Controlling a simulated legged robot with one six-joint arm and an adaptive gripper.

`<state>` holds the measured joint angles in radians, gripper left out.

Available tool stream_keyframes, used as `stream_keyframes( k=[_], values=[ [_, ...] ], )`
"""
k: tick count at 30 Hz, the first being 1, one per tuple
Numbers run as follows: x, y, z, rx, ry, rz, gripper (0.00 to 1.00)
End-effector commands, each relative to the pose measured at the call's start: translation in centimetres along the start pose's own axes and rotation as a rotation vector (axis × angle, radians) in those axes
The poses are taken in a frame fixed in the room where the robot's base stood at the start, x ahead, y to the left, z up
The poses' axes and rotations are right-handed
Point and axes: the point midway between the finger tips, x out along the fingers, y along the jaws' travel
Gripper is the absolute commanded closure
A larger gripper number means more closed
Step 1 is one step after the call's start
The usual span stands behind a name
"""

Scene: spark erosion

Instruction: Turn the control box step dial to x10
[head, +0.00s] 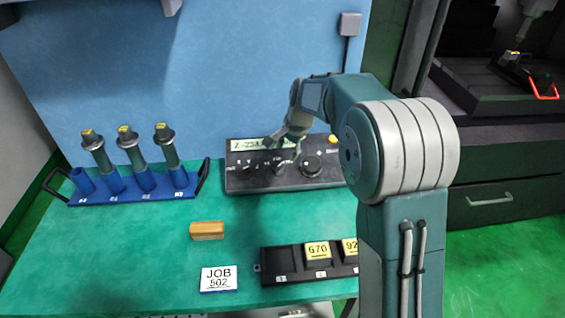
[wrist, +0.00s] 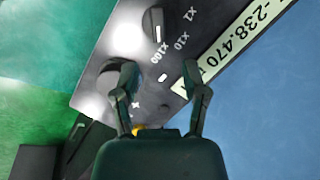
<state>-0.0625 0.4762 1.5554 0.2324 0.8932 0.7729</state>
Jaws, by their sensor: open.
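The dark control box (head: 235,182) stands at the back of the green bench, with a lit readout along its top edge. The step dial (wrist: 152,20) shows in the wrist view beside the labels x1, x10 and x100. Its white pointer line appears to lie toward x100, though I cannot be certain. In the head view the middle knob (head: 278,169) seems to be this dial, but its markings are too small to read. My gripper (head: 289,143) is over the box. In the wrist view my gripper (wrist: 160,68) is open and empty, apart from the step dial.
A large round knob (head: 311,166) and a yellow button (head: 333,139) sit at the box's right. A blue holder (head: 140,196) with several tools stands left. A wooden block (head: 207,230), a JOB 502 card (head: 219,279) and a black tray (head: 270,265) lie in front.

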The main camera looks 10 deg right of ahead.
Motion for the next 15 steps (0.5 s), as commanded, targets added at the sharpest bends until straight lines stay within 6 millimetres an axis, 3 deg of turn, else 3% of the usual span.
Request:
stream_keyframes(
  k=[6, 15],
  values=[
    [4.1, 0.1, 0.1, -0.001, -0.002, 0.003, 0.43],
    [6.4, 0.0, 0.0, -0.002, 0.001, 0.000, 0.43]
  ],
)
